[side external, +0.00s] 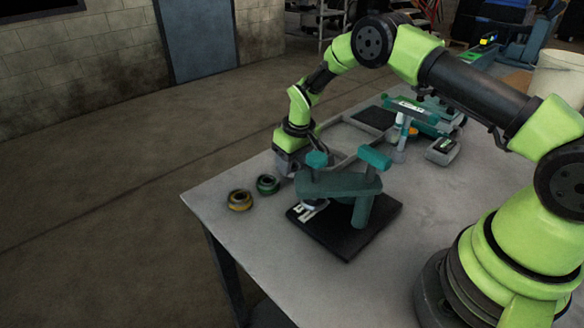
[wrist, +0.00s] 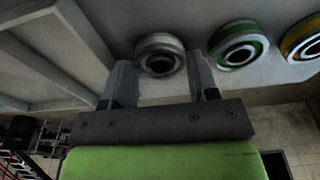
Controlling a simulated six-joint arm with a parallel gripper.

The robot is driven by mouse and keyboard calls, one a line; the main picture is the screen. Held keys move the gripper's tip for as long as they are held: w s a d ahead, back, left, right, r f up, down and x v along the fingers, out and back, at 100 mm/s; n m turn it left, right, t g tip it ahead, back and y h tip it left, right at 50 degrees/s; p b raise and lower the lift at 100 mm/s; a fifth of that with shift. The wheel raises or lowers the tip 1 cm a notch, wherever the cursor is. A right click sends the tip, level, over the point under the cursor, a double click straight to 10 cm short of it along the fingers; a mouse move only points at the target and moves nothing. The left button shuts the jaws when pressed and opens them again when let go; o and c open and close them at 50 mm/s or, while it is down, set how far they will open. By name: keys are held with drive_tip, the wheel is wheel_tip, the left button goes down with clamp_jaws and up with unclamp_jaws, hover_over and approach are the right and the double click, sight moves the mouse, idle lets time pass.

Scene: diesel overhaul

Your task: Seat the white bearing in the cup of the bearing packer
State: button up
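The white bearing (wrist: 160,55) lies between the two fingertips of my gripper (wrist: 161,66) in the wrist view. One finger is on each side, very close to its rim. I cannot tell whether they press on it. In the side view my gripper (side external: 297,163) is low over the table just behind the bearing packer, and the white bearing is hidden there. The bearing packer (side external: 345,184) is a teal frame on a black base plate (side external: 345,242). Its cup is not clearly visible behind the frame.
A green-ringed bearing (side external: 267,185) and a yellow-ringed bearing (side external: 240,200) stand in line beside my gripper, near the table's left corner. A grey tray (side external: 343,137) lies behind. Teal tools and a small grey box (side external: 442,151) are farther back. The table's front-left area is clear.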

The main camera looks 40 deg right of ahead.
sight(296, 167)
drive_tip(key=shift+r, duration=2.25)
drive_tip(key=shift+s+d+r, duration=0.15)
drive_tip(key=shift+s+r, duration=0.1)
drive_tip(key=shift+s, duration=0.05)
drive_tip(key=s+d+r+n, duration=0.1)
drive_tip(key=s+r+n, duration=0.2)
drive_tip(key=s, duration=0.4)
drive_tip(key=s+d+r+n, duration=0.2)
drive_tip(key=s+r+n, duration=0.1)
drive_tip(key=s, duration=0.4)
drive_tip(key=shift+y, duration=0.4)
drive_tip(key=shift+w+f, duration=0.15)
drive_tip(key=shift+f, duration=1.35)
drive_tip(key=shift+w+f, duration=0.15)
drive_tip(key=shift+f, duration=1.3)
drive_tip(key=shift+f, duration=0.25)
drive_tip(key=shift+f, duration=0.4)
drive_tip(key=shift+f, duration=0.2)
